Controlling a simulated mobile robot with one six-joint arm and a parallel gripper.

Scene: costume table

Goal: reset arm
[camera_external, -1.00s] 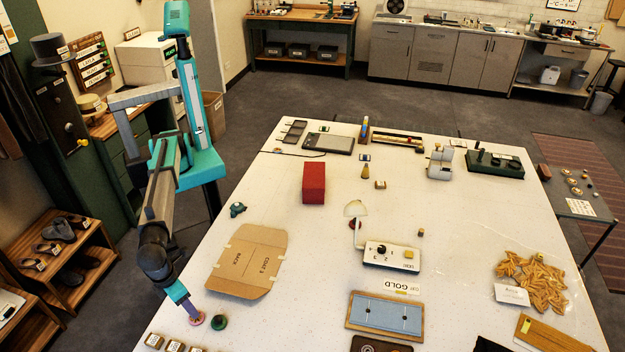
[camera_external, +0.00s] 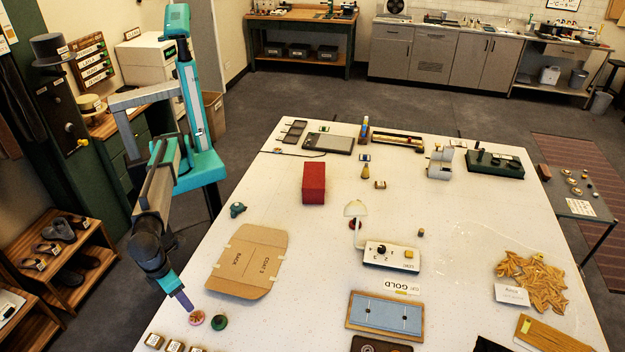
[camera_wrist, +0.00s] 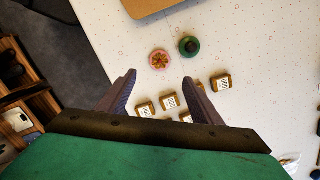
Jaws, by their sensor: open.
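My gripper (camera_external: 186,304) is at the front left corner of the white table (camera_external: 330,230), above its left edge. In the wrist view my gripper (camera_wrist: 158,82) is open, with nothing between its two fingers. A pink round piece (camera_external: 196,317) with an orange top lies just beyond the fingertips; it also shows in the wrist view (camera_wrist: 159,60). A green round piece (camera_external: 219,322) lies right beside it, and also shows in the wrist view (camera_wrist: 189,46). The gripper appears apart from both pieces.
Several small labelled gold blocks (camera_wrist: 170,101) lie near the fingers. A flat cardboard sheet (camera_external: 249,262) lies behind the round pieces. A red box (camera_external: 313,183) and a white lamp (camera_external: 356,210) stand farther back. A wooden shoe rack (camera_external: 65,262) stands left of the table.

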